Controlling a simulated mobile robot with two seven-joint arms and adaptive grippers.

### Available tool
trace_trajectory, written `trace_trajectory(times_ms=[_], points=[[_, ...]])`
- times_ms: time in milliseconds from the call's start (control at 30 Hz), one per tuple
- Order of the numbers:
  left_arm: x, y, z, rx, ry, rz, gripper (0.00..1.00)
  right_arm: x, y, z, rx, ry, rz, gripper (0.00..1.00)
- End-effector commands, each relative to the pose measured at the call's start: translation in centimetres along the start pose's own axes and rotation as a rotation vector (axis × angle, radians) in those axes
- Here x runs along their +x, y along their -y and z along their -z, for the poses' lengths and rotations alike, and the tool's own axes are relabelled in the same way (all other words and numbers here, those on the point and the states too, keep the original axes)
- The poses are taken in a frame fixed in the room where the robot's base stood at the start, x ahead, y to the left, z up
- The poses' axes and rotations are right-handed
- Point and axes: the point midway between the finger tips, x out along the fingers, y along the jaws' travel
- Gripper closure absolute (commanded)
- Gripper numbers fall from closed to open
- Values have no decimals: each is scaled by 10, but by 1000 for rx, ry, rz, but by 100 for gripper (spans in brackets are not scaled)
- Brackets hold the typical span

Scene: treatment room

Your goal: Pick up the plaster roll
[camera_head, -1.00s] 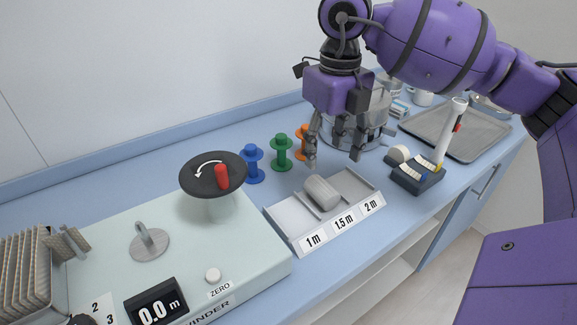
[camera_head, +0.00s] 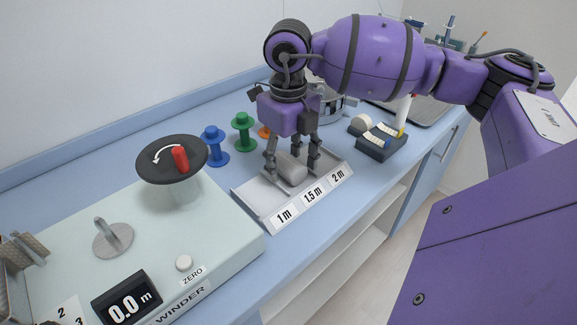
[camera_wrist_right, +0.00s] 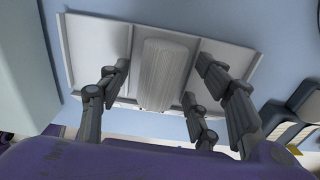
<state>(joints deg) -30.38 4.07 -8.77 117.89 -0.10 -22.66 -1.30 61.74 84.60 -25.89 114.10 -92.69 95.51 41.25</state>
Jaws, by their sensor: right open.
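The plaster roll (camera_head: 291,170) is a pale, ribbed cylinder lying in the middle compartment of a grey tray (camera_head: 257,196) marked 1 m, 1.5 m and 2 m. It also shows in the right wrist view (camera_wrist_right: 163,74). My right gripper (camera_head: 292,168) points down over the tray with its fingers around the roll, on either side of it. In the right wrist view the fingers (camera_wrist_right: 160,98) are spread, with gaps between them and the roll. The gripper is open and empty.
The winder (camera_head: 225,232) with its black crank disc (camera_head: 171,158) stands to the left. Blue (camera_head: 214,147) and green (camera_head: 243,132) spools stand behind the tray, an orange one (camera_head: 264,132) partly hidden. A dark tape holder (camera_head: 380,143) sits to the right.

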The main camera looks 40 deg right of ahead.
Motion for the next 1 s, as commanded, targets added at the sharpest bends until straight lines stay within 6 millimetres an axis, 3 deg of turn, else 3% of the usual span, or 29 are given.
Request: trace_trajectory(times_ms=[67,433,767,1000], points=[[0,0,0,0,0,0,6,0,0,0,0,0,0,43],[0,0,0,0,0,0,6,0,0,0,0,0,0,92],[0,0,0,0,1,0,6,-4,0,0,1,1,1,93],[0,0,0,0,1,0,6,-32,0,-1,1,4,1,93]])
